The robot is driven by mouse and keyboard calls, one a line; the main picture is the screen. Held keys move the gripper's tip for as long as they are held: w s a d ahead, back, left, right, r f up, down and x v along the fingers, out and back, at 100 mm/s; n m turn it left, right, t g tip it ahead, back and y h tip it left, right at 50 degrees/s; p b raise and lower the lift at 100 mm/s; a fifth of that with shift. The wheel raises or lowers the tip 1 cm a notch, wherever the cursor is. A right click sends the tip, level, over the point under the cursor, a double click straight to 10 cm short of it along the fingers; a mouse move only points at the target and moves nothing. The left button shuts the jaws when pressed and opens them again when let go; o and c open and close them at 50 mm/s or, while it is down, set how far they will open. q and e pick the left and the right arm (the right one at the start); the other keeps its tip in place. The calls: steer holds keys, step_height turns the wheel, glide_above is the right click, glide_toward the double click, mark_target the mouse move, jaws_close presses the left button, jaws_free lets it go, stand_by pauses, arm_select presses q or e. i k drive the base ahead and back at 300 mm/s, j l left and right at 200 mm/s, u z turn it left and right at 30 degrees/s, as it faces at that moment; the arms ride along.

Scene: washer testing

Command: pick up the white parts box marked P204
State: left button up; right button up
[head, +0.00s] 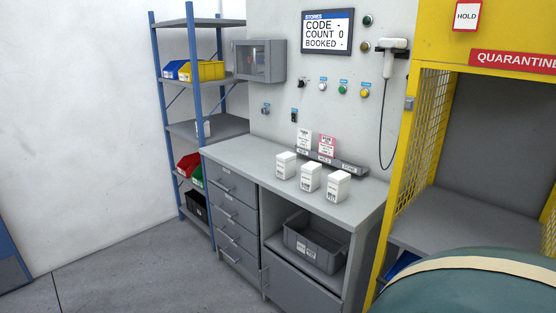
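Three small white parts boxes stand upright in a row on the grey bench top (240,154): a left box (286,165), a middle box (311,177) and a right box (338,186). Each has dark print on its front, too small to read, so I cannot tell which is marked P204. The boxes stand apart from each other. Neither of my grippers is in view.
Behind the boxes are a dark strip (350,168) and upright cards (327,146). A grey bin (312,246) sits below the bench top. A blue-post shelf (190,120) stands left, a yellow quarantine cage (412,150) right. A rounded green shape (480,290) fills the lower right.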

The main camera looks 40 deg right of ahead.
mark_target(286, 161)
steer(key=i+z, duration=0.65)
steer(key=z, duration=0.2)
steer(key=i+j+z, duration=0.25)
steer(key=z, duration=0.2)
steer(key=i+j+z, duration=0.15)
steer(key=z, duration=0.3)
steer(key=i+j+z, duration=0.25)
steer(key=z, duration=0.15)
steer(key=i+j+z, duration=0.15)
steer(key=z, duration=0.3)
steer(key=k+j, duration=0.05)
steer(key=j, duration=0.05)
